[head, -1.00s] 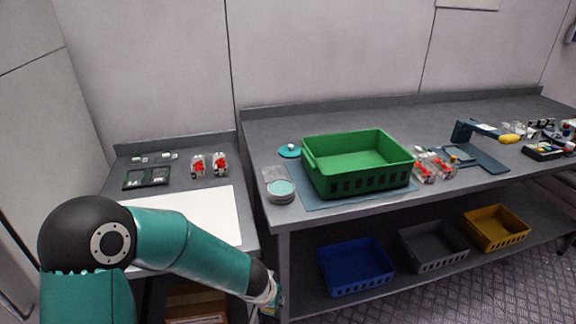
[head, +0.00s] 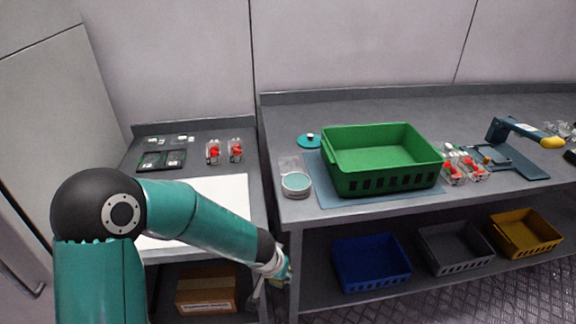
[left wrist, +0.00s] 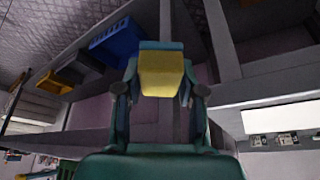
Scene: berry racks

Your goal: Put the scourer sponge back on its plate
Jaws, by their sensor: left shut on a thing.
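The scourer sponge (left wrist: 162,75), yellow with a blue-green layer, is between the fingers of my left gripper (left wrist: 160,88) in the left wrist view. The gripper is shut on it. In the head view my left gripper (head: 279,276) hangs low at the front left corner of the big bench, below its top, and the sponge is mostly hidden. A small round pale dish with a teal top (head: 296,184) stands near that corner, with a clear flat piece (head: 289,164) behind it. I cannot tell whether either is the sponge's plate. My right gripper is not in view.
A green crate (head: 382,180) stands on a blue-grey mat (head: 331,199). A teal round lid (head: 309,140) lies behind the dish. Red-and-clear packs (head: 463,169) are right of the crate. A blue bin (head: 371,280) is on the lower shelf. A bench leg (head: 295,262) is beside my gripper.

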